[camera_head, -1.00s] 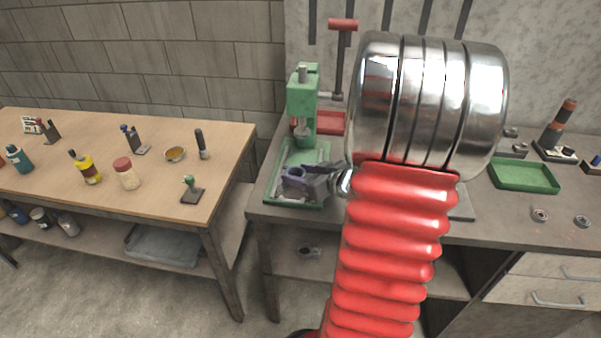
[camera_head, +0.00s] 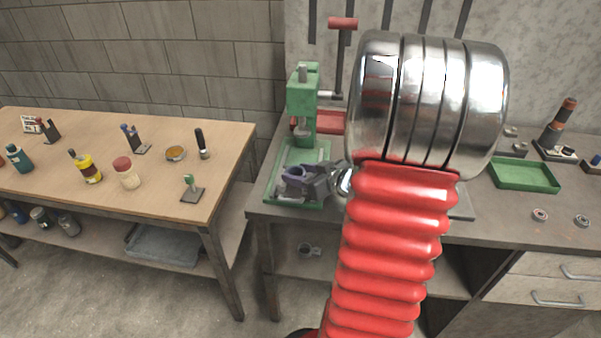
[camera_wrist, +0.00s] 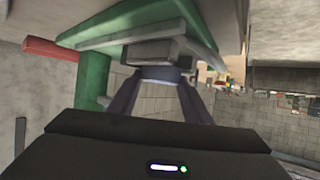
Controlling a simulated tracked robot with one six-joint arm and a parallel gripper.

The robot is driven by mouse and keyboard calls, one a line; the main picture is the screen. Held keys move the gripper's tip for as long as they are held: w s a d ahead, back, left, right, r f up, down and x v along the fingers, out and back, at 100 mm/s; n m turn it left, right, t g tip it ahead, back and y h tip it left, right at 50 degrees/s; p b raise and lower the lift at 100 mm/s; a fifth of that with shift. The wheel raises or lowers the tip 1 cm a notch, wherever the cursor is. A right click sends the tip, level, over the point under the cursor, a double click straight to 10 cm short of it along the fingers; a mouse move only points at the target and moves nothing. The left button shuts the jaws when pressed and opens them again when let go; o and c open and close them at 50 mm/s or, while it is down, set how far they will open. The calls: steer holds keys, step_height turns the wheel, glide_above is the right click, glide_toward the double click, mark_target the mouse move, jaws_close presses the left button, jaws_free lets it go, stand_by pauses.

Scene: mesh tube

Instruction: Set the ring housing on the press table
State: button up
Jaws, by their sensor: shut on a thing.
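The ring housing (camera_head: 294,173) is a small bluish-purple part at the tips of my gripper (camera_head: 308,181). It is low over the front of the green press base, which serves as the press table (camera_head: 311,154). In the wrist view the two dark fingers (camera_wrist: 160,82) close on the housing (camera_wrist: 160,73), which is partly hidden. I cannot tell whether the housing touches the table. The green press (camera_head: 302,97) stands just behind, with its ram above the base. My red and chrome arm hides the area right of the gripper.
A red-handled lever (camera_head: 342,24) rises beside the press. A green tray (camera_head: 524,175) and small bearing-like rings (camera_head: 540,215) lie on the bench to the right. A wooden table (camera_head: 80,137) with bottles and tools stands left, across a gap.

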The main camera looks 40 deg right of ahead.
steer(key=o, duration=1.3)
steer(key=shift+o, duration=0.2)
steer(key=shift+s, duration=0.1)
steer(key=v, duration=1.3)
steer(key=shift+s, duration=0.25)
steer(key=shift+w+r, duration=0.1)
steer(key=shift+r, duration=0.05)
